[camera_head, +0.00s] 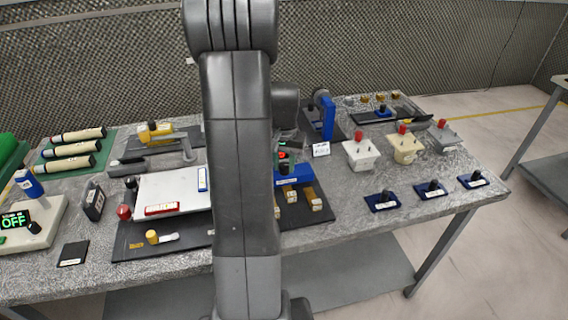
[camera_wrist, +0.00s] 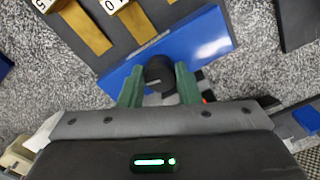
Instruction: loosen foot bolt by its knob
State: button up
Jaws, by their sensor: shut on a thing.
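A black round knob (camera_wrist: 158,70) stands on a blue bar (camera_wrist: 205,42) in the wrist view. My gripper (camera_wrist: 160,80) has its two green fingers on either side of the knob and is shut on it. The shaft below the knob is hidden. In the head view the blue bar (camera_head: 288,181) lies on a dark plate (camera_head: 300,217), just right of my arm. My arm hides part of this spot, and the knob cannot be made out clearly there.
Wooden blocks with number tags (camera_head: 315,199) lie in front of the bar. A white board (camera_head: 170,190) is left of my arm. White and cream boxes with red knobs (camera_head: 361,154) stand to the right. Small blue plates with black knobs (camera_head: 382,202) line the front right edge.

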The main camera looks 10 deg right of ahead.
jog(key=n, duration=0.4)
jog(key=shift+n, duration=0.3)
jog(key=n, duration=0.4)
jog(key=shift+d+n, duration=0.1)
jog(key=shift+n, duration=0.2)
jog(key=n, duration=0.4)
jog(key=shift+w+n+b, duration=0.1)
jog(key=shift+n+b, duration=0.2)
jog(key=shift+n, duration=1.8)
jog(key=o, duration=1)
jog(key=shift+r, duration=0.1)
